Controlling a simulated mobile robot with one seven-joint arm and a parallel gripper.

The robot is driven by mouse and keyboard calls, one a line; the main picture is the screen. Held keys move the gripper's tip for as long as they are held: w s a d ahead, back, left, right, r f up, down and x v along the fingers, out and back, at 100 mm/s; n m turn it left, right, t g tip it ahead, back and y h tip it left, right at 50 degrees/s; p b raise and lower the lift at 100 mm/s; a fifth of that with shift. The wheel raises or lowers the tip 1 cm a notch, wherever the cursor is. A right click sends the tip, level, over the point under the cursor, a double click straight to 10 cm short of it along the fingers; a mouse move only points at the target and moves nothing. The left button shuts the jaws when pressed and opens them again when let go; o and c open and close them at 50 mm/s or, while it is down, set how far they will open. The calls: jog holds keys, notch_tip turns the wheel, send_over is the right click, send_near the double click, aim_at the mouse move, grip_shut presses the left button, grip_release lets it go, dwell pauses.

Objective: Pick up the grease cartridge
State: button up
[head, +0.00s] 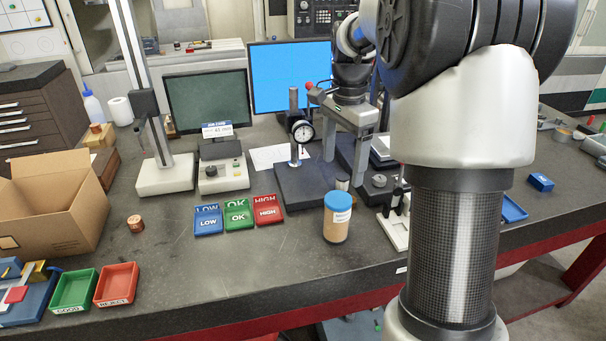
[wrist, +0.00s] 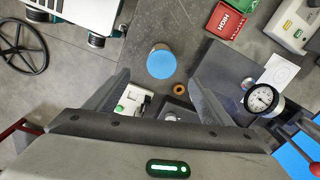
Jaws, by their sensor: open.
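The likely grease cartridge is an upright tan cylinder with a blue cap (head: 337,217) and a pale label, standing on the dark bench near its front edge. In the wrist view its round blue cap (wrist: 161,64) shows from above, just beyond and between the fingertips. My gripper (head: 345,170) is open and empty, above and behind the cartridge in the head view. Its two fingers also show in the wrist view (wrist: 160,82), spread apart and not touching the cap.
Blue, green and red trays (head: 238,217) lie left of the cartridge. A dial gauge stand (head: 302,190) is behind it. A small white fixture (head: 393,232) stands to the right. A copper piece (head: 134,223) and an open cardboard box (head: 55,200) are farther left. Bench before the trays is clear.

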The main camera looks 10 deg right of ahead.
aim_at(338, 198)
jog(key=f, duration=0.8)
jog(key=w+f, duration=0.1)
jog(key=f, duration=0.4)
jog(key=shift+s+f+p, duration=0.15)
jog(key=shift+f+p, duration=0.2)
jog(key=shift+f, duration=2.3)
jog(key=shift+r, duration=0.1)
jog(key=c, duration=1.5)
